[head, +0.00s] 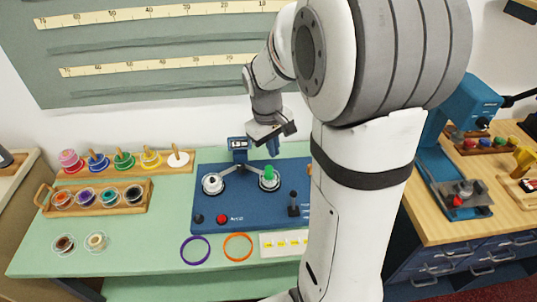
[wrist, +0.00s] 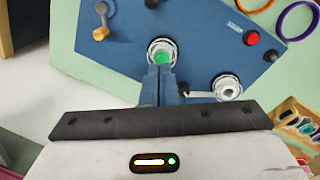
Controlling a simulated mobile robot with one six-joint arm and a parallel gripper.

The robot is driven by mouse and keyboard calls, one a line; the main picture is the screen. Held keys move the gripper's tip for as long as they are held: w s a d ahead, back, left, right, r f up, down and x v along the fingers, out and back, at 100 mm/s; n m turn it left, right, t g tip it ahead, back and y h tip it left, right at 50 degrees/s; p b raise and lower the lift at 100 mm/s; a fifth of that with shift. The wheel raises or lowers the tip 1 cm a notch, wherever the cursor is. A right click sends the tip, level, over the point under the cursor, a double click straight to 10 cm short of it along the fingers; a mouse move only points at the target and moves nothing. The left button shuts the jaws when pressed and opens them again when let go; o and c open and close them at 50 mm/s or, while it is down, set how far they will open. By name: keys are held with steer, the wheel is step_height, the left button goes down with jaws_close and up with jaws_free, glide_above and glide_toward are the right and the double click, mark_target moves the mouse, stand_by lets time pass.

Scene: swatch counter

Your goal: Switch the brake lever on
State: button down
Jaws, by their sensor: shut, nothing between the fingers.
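The blue winder board (head: 235,207) lies on the green counter. A black upright lever (head: 293,206) stands at its front right; it may be the brake lever, but no label is readable. It shows partly at the top edge of the wrist view (wrist: 151,3). A metal arm with a copper-coloured knob (wrist: 100,33) is also on the board. My gripper (head: 273,152) is shut and empty, with blue fingers. In the wrist view its tips (wrist: 160,75) are just beside the green-centred spindle (wrist: 162,56); whether they touch is unclear. The black lever is apart from them.
A second silver spindle (head: 213,183) and a red button (head: 222,219) are on the board. Purple (head: 195,250) and orange (head: 238,246) rings lie in front. A spool rack (head: 95,197) stands left. My arm hides the board's right edge.

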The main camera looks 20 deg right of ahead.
mark_target(293, 200)
steer(key=shift+w+d+f, duration=0.35)
steer(key=shift+w+f, duration=0.2)
steer(key=shift+f, duration=0.2)
steer(key=shift+s+d+f+p, duration=0.25)
steer(key=shift+s+d+f, duration=0.3)
steer(key=shift+f, duration=1.25)
steer(key=shift+s+d+f+p, duration=0.25)
steer(key=shift+s+f, duration=0.45)
steer(key=shift+f, duration=1.05)
steer(key=shift+s+d+f+p, duration=0.2)
steer(key=shift+s+d+f, duration=0.4)
steer(key=shift+f, duration=1.2)
